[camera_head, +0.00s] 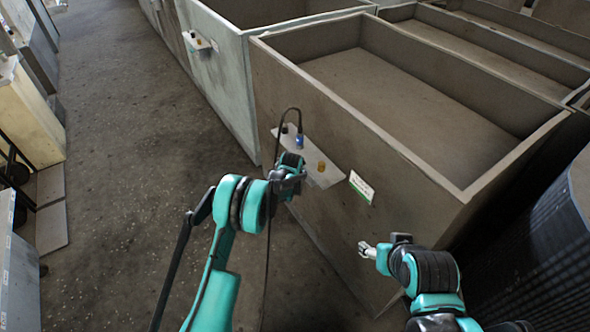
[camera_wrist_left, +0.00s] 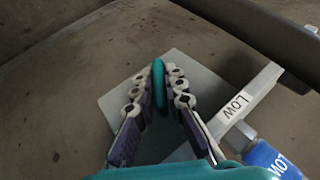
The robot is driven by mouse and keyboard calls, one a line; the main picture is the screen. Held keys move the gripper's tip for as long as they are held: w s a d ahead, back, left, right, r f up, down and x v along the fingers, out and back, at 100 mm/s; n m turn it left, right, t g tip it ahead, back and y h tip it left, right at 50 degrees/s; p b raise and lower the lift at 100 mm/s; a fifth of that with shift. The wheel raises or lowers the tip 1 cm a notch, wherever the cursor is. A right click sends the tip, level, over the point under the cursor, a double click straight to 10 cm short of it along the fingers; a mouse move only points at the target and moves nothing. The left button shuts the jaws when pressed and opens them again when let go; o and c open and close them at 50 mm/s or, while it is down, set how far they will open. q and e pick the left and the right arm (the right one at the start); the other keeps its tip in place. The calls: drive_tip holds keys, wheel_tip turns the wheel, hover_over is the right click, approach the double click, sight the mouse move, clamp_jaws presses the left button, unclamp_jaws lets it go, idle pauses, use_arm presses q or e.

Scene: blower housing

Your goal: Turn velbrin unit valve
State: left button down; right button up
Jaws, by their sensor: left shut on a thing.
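My left gripper (camera_head: 290,172) is at the control plate (camera_head: 325,176) on the side of the large grey-brown housing. In the left wrist view my left gripper (camera_wrist_left: 160,85) has its two fingers closed on a thin teal disc-like handle (camera_wrist_left: 158,78), seen edge-on, which looks like the valve handle. A grey square plate (camera_wrist_left: 190,68) lies behind it. In the head view the handle is hidden by the gripper. My right gripper (camera_head: 366,250) is apart from the housing's fittings; its finger opening is too small to judge.
A blue fitting (camera_head: 299,141) with a black cable and a brass knob (camera_head: 321,166) are on the plate. A white-green sign (camera_head: 361,187) is beside it. A dark ribbed cylinder (camera_head: 530,265) stands at right. The floor (camera_head: 140,170) at left is clear.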

use_arm(q)
drive_tip(key=shift+t+y, duration=0.3)
drive_tip(key=shift+t, duration=0.1)
drive_tip(key=c, duration=1.6)
unclamp_jaws()
drive_tip(key=v, duration=1.2)
